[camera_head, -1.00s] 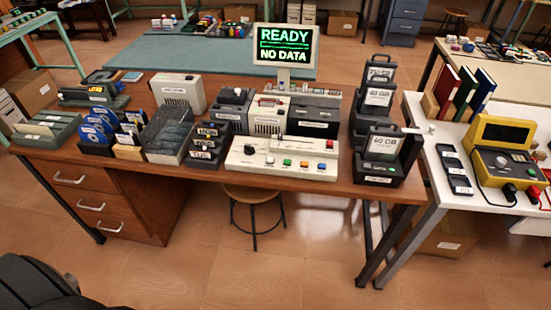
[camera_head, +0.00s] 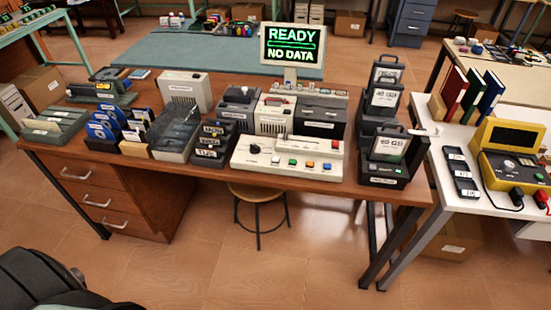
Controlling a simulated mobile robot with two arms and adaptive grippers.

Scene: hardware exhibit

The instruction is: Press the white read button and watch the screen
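The screen (camera_head: 292,45) stands at the back of the wooden desk and shows green text, "READY" over "NO DATA". In front of it lies a white control panel (camera_head: 262,167) with a dark knob at its left. A row of small buttons runs along the panel: a white button (camera_head: 275,158), a green button (camera_head: 292,162), an orange one and a blue one. A red button (camera_head: 335,143) sits at its back right. The labels on the panel are too small to read. Neither of my grippers is in view.
Docks with labelled cartridges (camera_head: 390,147) stand right of the panel. Black labelled boxes (camera_head: 209,146) and bins of disks stand left of it. A grey machine (camera_head: 272,113) sits behind it. A stool (camera_head: 258,194) is under the desk. A white table with a yellow meter (camera_head: 511,157) is at right.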

